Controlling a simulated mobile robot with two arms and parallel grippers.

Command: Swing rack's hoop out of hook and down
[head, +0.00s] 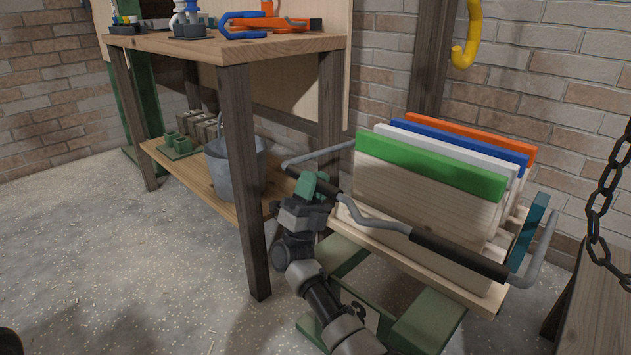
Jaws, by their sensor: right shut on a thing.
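The rack (400,237) is a pale wooden tray on a green base, at the right of the head view. It holds several upright boards with green, white, blue and orange top edges. Its hoop (455,254), a grey bent bar with black sleeves, lies low across the rack's front and bends back at both ends. My right gripper (312,188), with green fingers, is shut on the hoop near its left front corner. The yellow hook (468,38) hangs at the top right, empty and well above the hoop. My left gripper is not in view.
A wooden workbench (185,44) with tools on top stands at the left; its front leg is close to my right arm. A grey bucket (228,170) sits on its lower shelf. A chain (602,200) hangs at the right edge.

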